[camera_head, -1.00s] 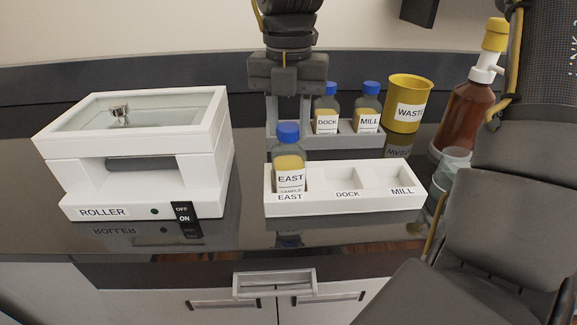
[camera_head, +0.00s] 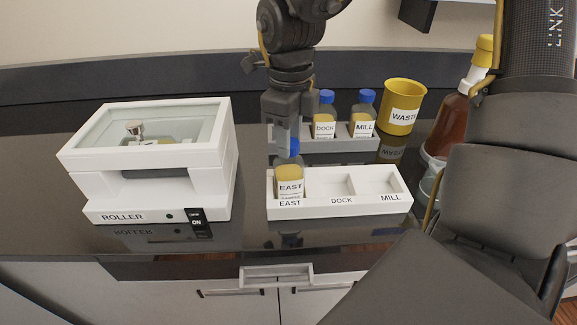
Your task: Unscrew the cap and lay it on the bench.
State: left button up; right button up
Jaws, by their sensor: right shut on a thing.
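The EAST bottle (camera_head: 290,184) stands upright in the left compartment of the white rack (camera_head: 340,207). It holds yellow oil. Its blue cap (camera_head: 294,147) is at the bottle's neck, partly hidden by my right gripper (camera_head: 289,146). The right gripper points down from above and is shut on the cap. I cannot tell whether the cap is loose from the threads. The dark bench (camera_head: 240,240) lies under the rack. My left gripper is not in view.
The white roller box (camera_head: 150,180) stands at left. DOCK (camera_head: 325,128) and MILL (camera_head: 363,127) bottles with blue caps stand in a grey rack behind. A yellow waste cup (camera_head: 403,115) and a brown bottle (camera_head: 447,125) are at right. The DOCK and MILL compartments are empty.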

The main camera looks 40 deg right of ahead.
jog(key=shift+n, duration=0.4)
jog(key=shift+r+p, duration=1.2)
jog(key=shift+r, duration=0.6)
jog(key=shift+r, duration=0.1)
jog(key=shift+r+p, duration=1.65)
jog(key=shift+r, duration=0.25)
